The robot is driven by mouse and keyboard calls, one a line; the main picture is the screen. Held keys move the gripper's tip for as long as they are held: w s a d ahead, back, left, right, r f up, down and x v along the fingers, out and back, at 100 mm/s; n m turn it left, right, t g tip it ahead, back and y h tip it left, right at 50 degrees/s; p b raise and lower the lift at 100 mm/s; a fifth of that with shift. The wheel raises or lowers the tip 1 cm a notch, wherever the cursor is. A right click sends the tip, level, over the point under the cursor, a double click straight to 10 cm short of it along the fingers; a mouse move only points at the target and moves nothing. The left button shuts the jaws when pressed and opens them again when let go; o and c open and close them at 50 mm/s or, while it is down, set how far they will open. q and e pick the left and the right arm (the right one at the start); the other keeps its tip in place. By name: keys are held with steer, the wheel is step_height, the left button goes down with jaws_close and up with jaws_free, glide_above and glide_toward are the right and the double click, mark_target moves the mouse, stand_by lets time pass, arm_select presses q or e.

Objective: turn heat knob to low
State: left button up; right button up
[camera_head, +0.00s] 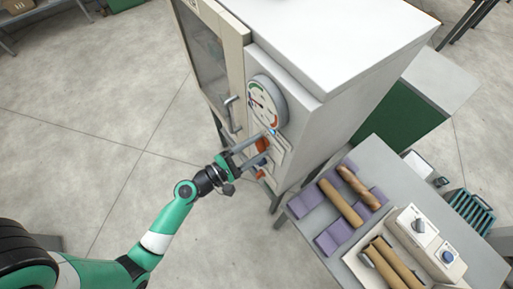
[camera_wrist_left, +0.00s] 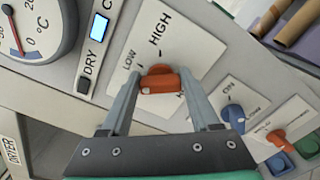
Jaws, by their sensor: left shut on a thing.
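The orange heat knob (camera_wrist_left: 160,80) sits on a white plate (camera_wrist_left: 200,30) lettered LOW and HIGH on the grey dryer front. LOW is on the left of the plate and HIGH further up, in the left wrist view. My left gripper (camera_wrist_left: 159,76) is shut on the knob, one finger on each side. A small pale mark shows at the knob's lower left edge; I cannot tell which setting it points to. In the head view, my left gripper (camera_head: 259,149) reaches the cabinet front from the left, and the orange knob (camera_head: 263,145) shows between its fingers.
A round temperature dial (camera_wrist_left: 28,30) and a lit blue indicator (camera_wrist_left: 99,25) are left of the plate. A blue knob (camera_wrist_left: 232,118) and a smaller orange knob (camera_wrist_left: 276,137) are to its right. A table (camera_head: 300,210) with cardboard tubes (camera_head: 341,203) stands right of the dryer.

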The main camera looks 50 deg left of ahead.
arm_select(q)
steer(key=m, duration=0.1)
steer(key=m+b, duration=0.1)
steer(key=m, duration=0.1)
steer(key=m+b, duration=0.1)
steer(key=shift+f, duration=0.25)
steer(key=shift+m+b, duration=0.7)
steer(key=shift+m, duration=0.6)
steer(key=o, duration=1.4)
steer(key=shift+c, duration=0.2)
steer(key=shift+s, duration=0.15)
